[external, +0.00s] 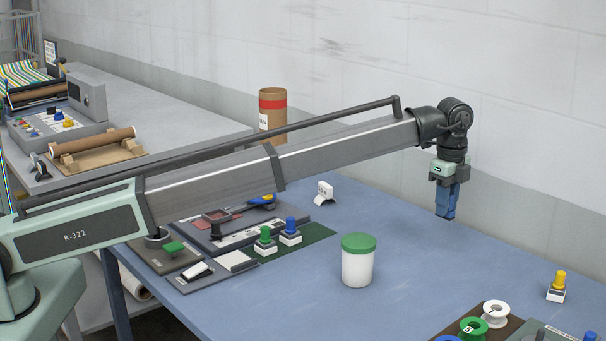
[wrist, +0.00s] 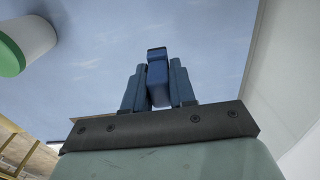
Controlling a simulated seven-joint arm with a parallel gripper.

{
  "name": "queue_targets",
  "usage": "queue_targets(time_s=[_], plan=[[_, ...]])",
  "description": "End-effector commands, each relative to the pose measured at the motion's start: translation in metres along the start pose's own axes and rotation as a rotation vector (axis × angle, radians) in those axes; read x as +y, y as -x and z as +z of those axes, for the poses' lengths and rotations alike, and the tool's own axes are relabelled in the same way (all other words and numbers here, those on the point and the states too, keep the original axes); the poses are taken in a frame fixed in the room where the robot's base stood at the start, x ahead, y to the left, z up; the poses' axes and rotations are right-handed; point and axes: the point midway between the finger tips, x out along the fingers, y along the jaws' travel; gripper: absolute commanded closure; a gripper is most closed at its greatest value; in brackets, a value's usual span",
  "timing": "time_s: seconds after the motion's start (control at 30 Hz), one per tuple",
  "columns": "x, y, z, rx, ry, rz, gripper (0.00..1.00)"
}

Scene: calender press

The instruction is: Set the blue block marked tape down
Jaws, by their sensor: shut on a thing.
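My gripper (external: 446,199) hangs pointing down over the far right part of the blue table (external: 420,285). Its blue fingers are shut on a blue block, which shows between them in the wrist view (wrist: 157,82). In the external view the block and the fingers blend together, so I cannot make out the block's outline. The block appears to be held above the table, with bare blue surface beyond it in the wrist view. I cannot read any tape mark on it.
A white jar with a green lid (external: 358,262) stands left of my gripper. A yellow-knobbed stamp (external: 557,286) and several spools, including a white spool (external: 496,313), are at the front right. A white wall (external: 540,130) rises behind. The table between is clear.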

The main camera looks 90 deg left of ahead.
Motion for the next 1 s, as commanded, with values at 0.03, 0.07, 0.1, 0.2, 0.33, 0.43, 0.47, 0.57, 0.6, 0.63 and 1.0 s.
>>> queue_targets(time_s=[0.03, 0.07, 0.1, 0.2, 0.33, 0.43, 0.47, 0.57, 0.6, 0.63, 1.0], plan=[[0.0, -0.003, 0.0, 0.0, 0.007, 0.001, 1.0], [0.0, -0.005, 0.0, 0.0, 0.009, 0.001, 1.0], [0.001, -0.009, 0.0, 0.0, 0.011, 0.001, 1.0], [0.001, -0.024, 0.001, 0.0, 0.011, 0.001, 1.0], [0.001, -0.045, 0.001, -0.001, 0.01, 0.002, 1.0], [0.001, -0.058, 0.0, 0.0, 0.009, 0.0, 1.0], [0.0, -0.06, 0.0, 0.0, 0.009, 0.0, 1.0], [0.0, -0.065, 0.0, 0.0, 0.009, 0.0, 1.0], [0.0, -0.068, 0.0, 0.0, 0.009, 0.001, 1.0], [0.001, -0.071, 0.0, 0.0, 0.009, 0.001, 1.0], [0.0, -0.099, 0.0, 0.0, 0.008, 0.0, 1.0]])
